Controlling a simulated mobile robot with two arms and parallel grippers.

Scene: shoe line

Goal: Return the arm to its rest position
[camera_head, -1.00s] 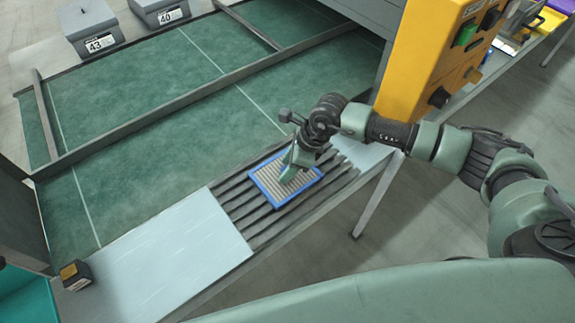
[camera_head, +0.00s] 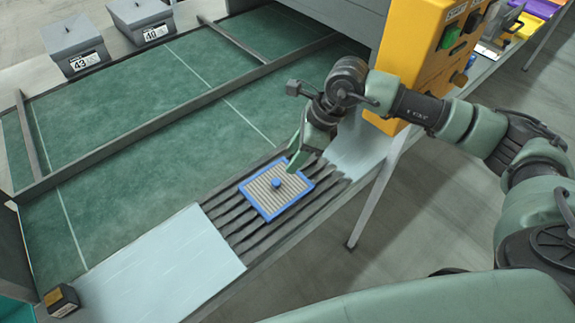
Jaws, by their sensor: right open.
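My right gripper (camera_head: 297,158) is open and empty at the end of the right arm. It hangs above the ribbed rack, up and right of a blue-framed pad (camera_head: 268,201). The pad has a striped beige face and a blue knob (camera_head: 277,183) in its middle. It lies tilted across the dark ribs of the rack (camera_head: 226,220). The gripper is apart from the knob. My left gripper is not in view.
A green conveyor belt (camera_head: 150,130) with grey rails lies behind the rack. A yellow control box (camera_head: 412,60) stands close to my right arm. Grey lidded boxes (camera_head: 72,42) stand at the back left.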

